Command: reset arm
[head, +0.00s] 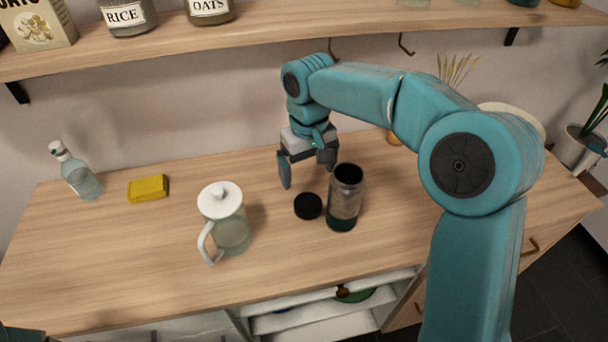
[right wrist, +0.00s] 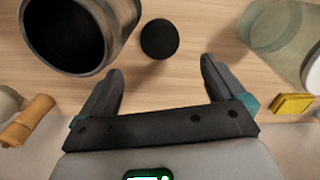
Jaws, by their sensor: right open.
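My right gripper (head: 306,172) is open and empty above the wooden counter, with its fingers pointing down. In the right wrist view its two fingers (right wrist: 160,82) are spread with nothing between them. A dark open jar (head: 345,197) stands upright close to the gripper, apart from it; its open mouth also shows in the right wrist view (right wrist: 66,32). A round black lid (head: 308,206) lies on the counter beside the jar and shows beyond the fingertips in the right wrist view (right wrist: 159,39). My left gripper is not in view.
A glass pitcher with a white lid (head: 226,222) stands left of the black lid. A yellow block (head: 148,188) and a glass bottle (head: 76,172) are farther left. A shelf (head: 270,34) with jars and hooks runs above the counter (head: 120,260). The counter's left front is clear.

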